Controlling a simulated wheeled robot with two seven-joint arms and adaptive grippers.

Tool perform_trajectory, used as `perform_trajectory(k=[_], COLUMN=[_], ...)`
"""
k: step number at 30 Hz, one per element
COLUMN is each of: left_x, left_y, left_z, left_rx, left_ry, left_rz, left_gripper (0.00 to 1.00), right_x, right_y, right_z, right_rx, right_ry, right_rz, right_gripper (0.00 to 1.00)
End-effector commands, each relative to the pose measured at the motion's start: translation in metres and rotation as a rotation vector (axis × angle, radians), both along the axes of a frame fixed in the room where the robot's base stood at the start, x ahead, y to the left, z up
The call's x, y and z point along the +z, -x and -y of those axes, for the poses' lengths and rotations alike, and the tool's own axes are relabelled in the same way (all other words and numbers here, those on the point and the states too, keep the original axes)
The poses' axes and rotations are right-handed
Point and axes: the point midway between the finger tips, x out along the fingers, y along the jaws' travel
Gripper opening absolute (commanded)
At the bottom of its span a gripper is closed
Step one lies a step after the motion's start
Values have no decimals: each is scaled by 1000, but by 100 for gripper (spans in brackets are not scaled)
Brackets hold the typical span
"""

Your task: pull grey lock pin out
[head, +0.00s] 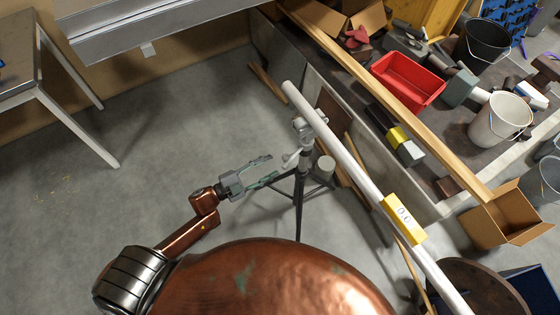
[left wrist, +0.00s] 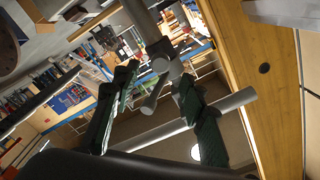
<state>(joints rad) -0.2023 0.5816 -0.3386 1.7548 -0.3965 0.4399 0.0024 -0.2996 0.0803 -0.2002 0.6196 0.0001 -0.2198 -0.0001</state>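A tripod stand (head: 300,198) holds a long pale pipe (head: 345,160) in a grey clamp at its top. A small light-grey pin (head: 290,160) sticks out to the left of the stand below the clamp. My left gripper (head: 273,166) is open, its dark green fingers pointing right toward the pin, with the tips close to it. In the left wrist view a short grey pin (left wrist: 153,93) shows between the two spread fingers (left wrist: 158,75); I cannot tell whether they touch it. My right gripper is not in view.
A yellow block (head: 404,219) sits on the pipe. A workbench (head: 345,75) with a red tray (head: 408,80), buckets and loose items stands at the right. A cardboard box (head: 505,217) is at the lower right. The floor left of the stand is clear; a table (head: 25,75) stands far left.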

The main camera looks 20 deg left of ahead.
Motion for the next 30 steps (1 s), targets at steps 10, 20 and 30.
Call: perform_trajectory(k=[10,20,30], left_x=[0,0,-3], left_y=[38,40,39], left_z=[-29,-31,-33], left_rx=[-1,-1,6], left_ry=[0,0,1], left_rz=[1,1,-6], left_gripper=[39,39,39], right_x=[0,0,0], right_y=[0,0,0], right_z=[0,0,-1], right_rx=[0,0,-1], right_ry=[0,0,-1], right_rz=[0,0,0], right_gripper=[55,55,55])
